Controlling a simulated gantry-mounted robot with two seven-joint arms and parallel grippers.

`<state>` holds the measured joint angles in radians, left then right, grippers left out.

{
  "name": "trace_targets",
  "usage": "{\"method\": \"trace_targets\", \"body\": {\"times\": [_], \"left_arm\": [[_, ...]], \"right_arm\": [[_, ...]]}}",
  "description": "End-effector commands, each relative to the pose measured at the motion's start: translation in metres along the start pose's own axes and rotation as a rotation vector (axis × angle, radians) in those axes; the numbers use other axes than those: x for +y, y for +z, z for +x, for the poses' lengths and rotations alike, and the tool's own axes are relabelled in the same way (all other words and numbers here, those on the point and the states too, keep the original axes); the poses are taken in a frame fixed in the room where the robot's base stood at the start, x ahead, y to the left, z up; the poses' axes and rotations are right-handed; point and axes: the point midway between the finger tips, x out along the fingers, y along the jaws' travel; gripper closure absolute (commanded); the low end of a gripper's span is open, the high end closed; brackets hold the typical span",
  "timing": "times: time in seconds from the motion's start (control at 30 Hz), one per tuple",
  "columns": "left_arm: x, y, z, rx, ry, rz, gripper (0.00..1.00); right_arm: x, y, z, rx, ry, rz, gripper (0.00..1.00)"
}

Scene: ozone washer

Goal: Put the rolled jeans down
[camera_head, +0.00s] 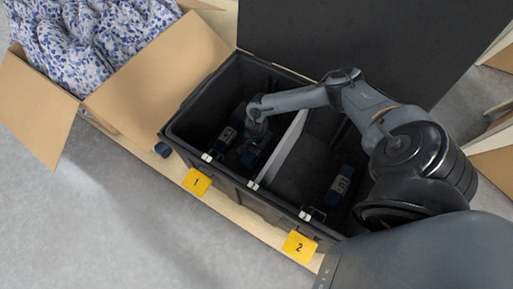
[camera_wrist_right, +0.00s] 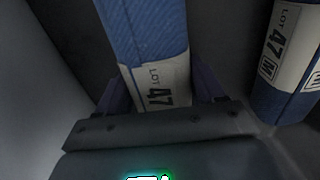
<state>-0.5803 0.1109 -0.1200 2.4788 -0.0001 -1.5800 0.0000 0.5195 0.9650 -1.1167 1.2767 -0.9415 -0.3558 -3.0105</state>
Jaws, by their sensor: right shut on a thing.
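My right gripper (camera_head: 254,148) reaches down into the left compartment of the black bin (camera_head: 240,188), the one by yellow tag 1. It is shut on rolled jeans, a blue roll with a white "LOT 47" band (camera_wrist_right: 150,50), which fill the space between the fingers in the right wrist view (camera_wrist_right: 160,105). In the head view the gripper mostly hides this roll. Whether it touches the bin floor I cannot tell. A second labelled roll (camera_head: 231,129) lies beside it in the same compartment, and shows at the right in the wrist view (camera_wrist_right: 284,60). My left gripper is not in view.
A light divider (camera_head: 280,150) splits the bin. Another labelled blue roll (camera_head: 339,186) is in the right compartment, by yellow tag 2 (camera_head: 299,247). The dark lid (camera_head: 390,45) stands open behind. An open cardboard box (camera_head: 150,75) with blue-patterned cloth (camera_head: 85,38) is at upper left.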

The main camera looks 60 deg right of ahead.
Motion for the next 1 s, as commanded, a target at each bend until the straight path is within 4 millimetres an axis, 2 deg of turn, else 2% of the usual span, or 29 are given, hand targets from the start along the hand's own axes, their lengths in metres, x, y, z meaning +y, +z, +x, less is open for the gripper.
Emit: {"method": "trace_targets", "body": {"times": [0.27,0.3,0.43,0.83,1.0], "left_arm": [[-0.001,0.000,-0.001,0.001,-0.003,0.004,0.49],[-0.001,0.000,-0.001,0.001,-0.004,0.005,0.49],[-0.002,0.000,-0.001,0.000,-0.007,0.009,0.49],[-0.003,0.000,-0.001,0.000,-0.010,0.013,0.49],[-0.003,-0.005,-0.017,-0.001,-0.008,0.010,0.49]], "right_arm": [[-0.001,0.000,0.001,0.000,-0.002,0.001,0.77],[-0.001,0.000,0.001,0.000,-0.001,0.001,0.28],[0.000,0.000,0.001,0.000,-0.001,0.001,0.08],[0.000,0.000,-0.001,0.000,0.000,0.000,0.07],[-0.001,-0.001,-0.026,0.001,-0.002,-0.001,0.07]]}}
